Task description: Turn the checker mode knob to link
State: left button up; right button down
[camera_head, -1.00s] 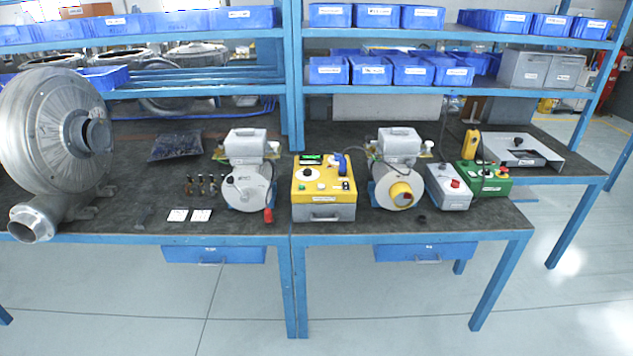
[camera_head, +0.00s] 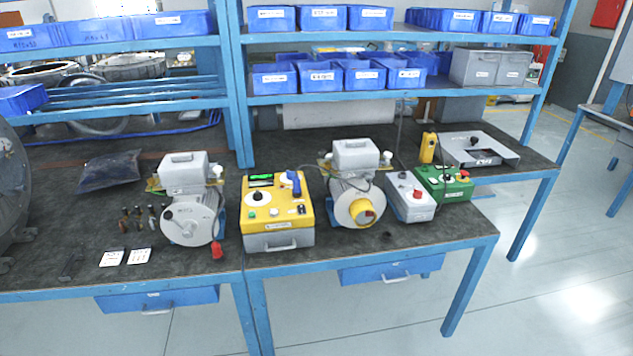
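The checker is most likely the yellow box with a grey lower part (camera_head: 277,215) in the middle of the bench. Its sloped yellow top carries a small lit green display (camera_head: 261,180), a black round knob on a white dial (camera_head: 257,198), small buttons and a blue handle-like part (camera_head: 293,183). The knob's labels and pointer are too small to read. Neither of my grippers is in view.
A grey motor unit (camera_head: 190,221) stands left of the yellow box, another with a yellow cap (camera_head: 362,211) right of it. Beyond are a grey box with a red button (camera_head: 411,203) and a green box (camera_head: 444,188). Blue shelves (camera_head: 340,98) rise behind. The front bench edge is clear.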

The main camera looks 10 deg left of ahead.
aim_at(257, 196)
jog(key=z, duration=0.35)
jog(key=i, duration=0.75)
jog(key=u, duration=0.6)
jog(key=i, duration=0.6)
jog(key=u, duration=0.7)
